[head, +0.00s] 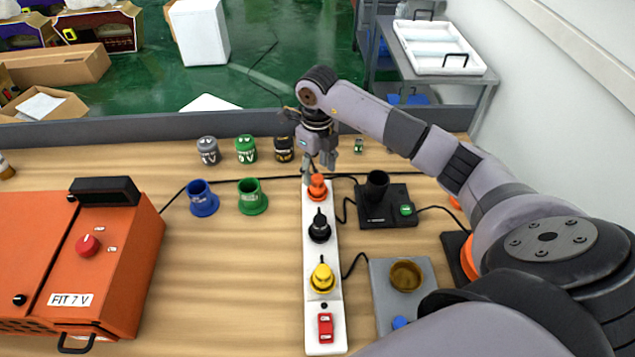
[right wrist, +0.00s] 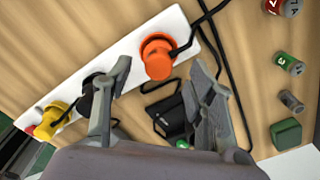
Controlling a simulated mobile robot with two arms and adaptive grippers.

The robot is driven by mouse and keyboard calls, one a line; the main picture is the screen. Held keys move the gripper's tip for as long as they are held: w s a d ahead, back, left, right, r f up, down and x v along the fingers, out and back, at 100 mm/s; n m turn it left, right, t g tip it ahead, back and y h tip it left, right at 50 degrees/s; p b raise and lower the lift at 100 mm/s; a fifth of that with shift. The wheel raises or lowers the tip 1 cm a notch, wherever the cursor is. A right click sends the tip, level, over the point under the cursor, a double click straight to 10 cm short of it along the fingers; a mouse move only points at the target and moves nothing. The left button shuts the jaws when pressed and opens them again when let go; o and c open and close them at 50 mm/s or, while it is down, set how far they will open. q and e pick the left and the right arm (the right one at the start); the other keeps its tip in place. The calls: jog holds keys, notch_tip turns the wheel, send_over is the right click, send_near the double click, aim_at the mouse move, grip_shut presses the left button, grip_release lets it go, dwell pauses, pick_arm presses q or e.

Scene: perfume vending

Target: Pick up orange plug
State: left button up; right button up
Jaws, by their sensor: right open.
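The orange plug (head: 317,187) sits upright in the far end of a white power strip (head: 311,261). It also shows in the right wrist view (right wrist: 158,58), round, with a black cable. My right gripper (head: 322,170) is open and empty, just above and behind the orange plug in the head view. In the right wrist view its two fingers (right wrist: 160,85) are spread, with the orange plug beyond them and between their tips. No contact with the plug shows. A black plug (head: 319,228) and a yellow plug (head: 322,277) sit nearer on the same strip. My left gripper is out of view.
A black device (head: 388,214) and a grey device (head: 385,268) stand right of the strip. Blue (head: 203,199) and green (head: 252,197) holders and several small canisters stand to the left. An orange machine (head: 117,270) fills the left side.

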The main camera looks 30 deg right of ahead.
aim_at(317, 178)
jog(key=shift+s+f+p, duration=0.1)
jog(key=shift+f+p, duration=0.4)
jog(key=shift+f, duration=1.3)
jog(key=shift+c, duration=0.6)
grip_shut()
